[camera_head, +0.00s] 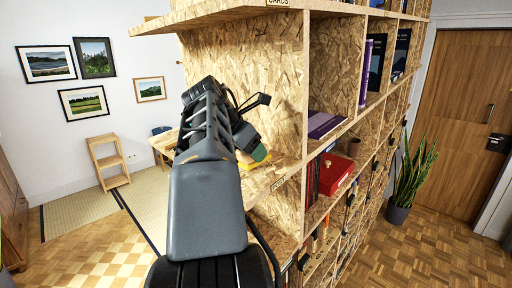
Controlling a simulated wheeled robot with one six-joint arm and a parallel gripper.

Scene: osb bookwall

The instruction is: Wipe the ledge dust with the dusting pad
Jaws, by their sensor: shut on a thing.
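The dusting pad (260,154) shows as a small green and yellow block at the end of my arm. It is at the ledge (266,178) of the OSB bookwall, left of the shelf compartments. My gripper (246,140) is shut on the pad, above the ledge. My own arm hides most of the gripper and the left part of the ledge. I cannot tell whether the pad touches the ledge. No dust can be made out on the visible part of the ledge.
The bookwall's upright panel (258,80) stands right behind the gripper, with an overhanging top board (215,12) above. Shelves to the right hold purple books (325,124) and a red box (334,173). A potted plant (412,180) stands at right. The parquet floor is open at left.

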